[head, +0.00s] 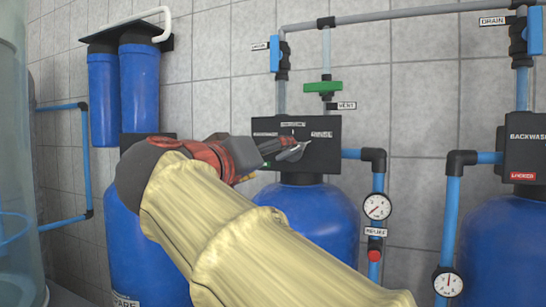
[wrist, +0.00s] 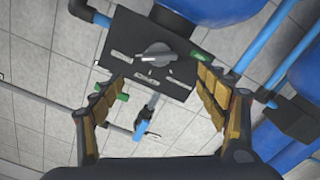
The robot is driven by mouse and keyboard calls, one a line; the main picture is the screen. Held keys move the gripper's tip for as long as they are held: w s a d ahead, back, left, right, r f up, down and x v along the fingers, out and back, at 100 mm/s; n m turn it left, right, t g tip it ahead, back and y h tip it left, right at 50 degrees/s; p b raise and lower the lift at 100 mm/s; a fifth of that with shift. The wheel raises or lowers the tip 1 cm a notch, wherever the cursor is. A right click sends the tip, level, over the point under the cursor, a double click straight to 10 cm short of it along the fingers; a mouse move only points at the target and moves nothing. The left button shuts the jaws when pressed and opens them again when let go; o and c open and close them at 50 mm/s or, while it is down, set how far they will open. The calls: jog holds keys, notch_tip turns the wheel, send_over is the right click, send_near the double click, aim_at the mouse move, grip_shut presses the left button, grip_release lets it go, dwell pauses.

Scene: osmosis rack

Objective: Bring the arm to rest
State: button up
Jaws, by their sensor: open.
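My arm, in a pale yellow sleeve, reaches across the head view to my gripper (head: 280,148), which is in front of a black valve box (head: 325,160) on a blue tank. In the wrist view my gripper (wrist: 157,92) is open, its two padded fingers spread wide with nothing held between them. Beyond the fingertips is the same black box (wrist: 125,48), with a grey rotary knob (wrist: 157,55) and small labels around it. The knob appears apart from both fingers. In the head view my gripper covers part of the box face.
Blue tanks (head: 310,205) stand along a tiled wall. A blue pipe with a gauge (head: 377,207) and a red relief button (head: 374,256) is right of the box. A green vent valve (head: 322,87) is above it. Another box (head: 525,150) reads backwash, locked.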

dwell(0.3)
jog(key=a+f+n+g+y, duration=0.2)
jog(key=f+n, duration=0.1)
jog(key=f, duration=0.5)
jog(key=a+f+n+g+y, duration=0.2)
jog(key=a+f+n, duration=0.1)
jog(key=f, duration=0.6)
jog(key=s+d+f+g+p, duration=0.1)
jog(key=s+d+f+g, duration=0.3)
jog(key=f, duration=0.6)
jog(key=s+d+f+m+g+y+p, duration=0.3)
jog(key=s+d+f+m+g+p, duration=0.15)
jog(key=s+d+f, duration=1.6)
jog(key=s+d+r+m+t+p, duration=0.1)
jog(key=s+d+r+m, duration=0.1)
jog(key=d+r+m, duration=0.1)
notch_tip(320, 180, up, 2)
jog(key=shift+s+d+h+p, duration=0.2)
jog(key=shift+d+h+p, duration=0.15)
jog(key=shift+d, duration=0.2)
